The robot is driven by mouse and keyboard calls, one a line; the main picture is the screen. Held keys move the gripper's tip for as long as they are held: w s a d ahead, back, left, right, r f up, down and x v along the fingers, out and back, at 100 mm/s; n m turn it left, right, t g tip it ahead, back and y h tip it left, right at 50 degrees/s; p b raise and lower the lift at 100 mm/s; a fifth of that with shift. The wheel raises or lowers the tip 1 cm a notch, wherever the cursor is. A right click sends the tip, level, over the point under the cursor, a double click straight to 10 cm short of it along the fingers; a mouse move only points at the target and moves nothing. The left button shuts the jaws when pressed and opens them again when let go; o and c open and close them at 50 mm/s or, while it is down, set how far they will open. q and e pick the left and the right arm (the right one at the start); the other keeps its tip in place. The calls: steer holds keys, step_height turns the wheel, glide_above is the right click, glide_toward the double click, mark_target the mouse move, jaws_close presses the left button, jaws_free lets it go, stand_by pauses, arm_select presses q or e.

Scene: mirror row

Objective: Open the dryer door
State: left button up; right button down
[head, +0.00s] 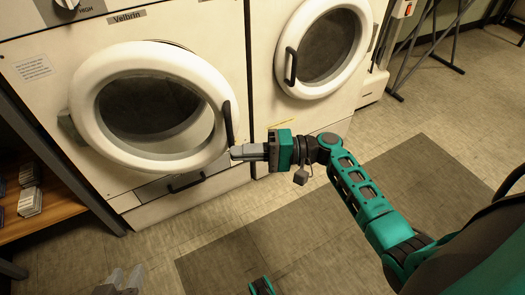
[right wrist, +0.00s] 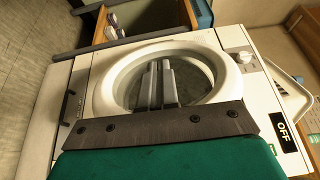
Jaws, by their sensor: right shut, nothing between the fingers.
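The dryer on the left (head: 215,30) has a round white door (head: 95,75) with dark glass. The door stands partly open, swung out from the front, with its hinge at the left. Its black upright handle (head: 228,120) is on the right rim. My right gripper (head: 235,152) is shut and empty, its fingertips at the handle's lower end; I cannot tell if they touch it. In the right wrist view its fingers (right wrist: 158,84) lie across the white ring (right wrist: 112,80), and I cannot make out the handle.
A second machine (head: 270,110) with a closed round door (head: 290,35) stands to the right. A drawer handle (head: 187,182) sits under the open door. A wooden shelf (head: 50,208) is at the left. A dark mat (head: 300,240) lies on the floor, with free room in front.

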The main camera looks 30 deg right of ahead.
steer(key=shift+x, duration=0.85)
steer(key=shift+s+a, duration=0.1)
stand_by(1.7)
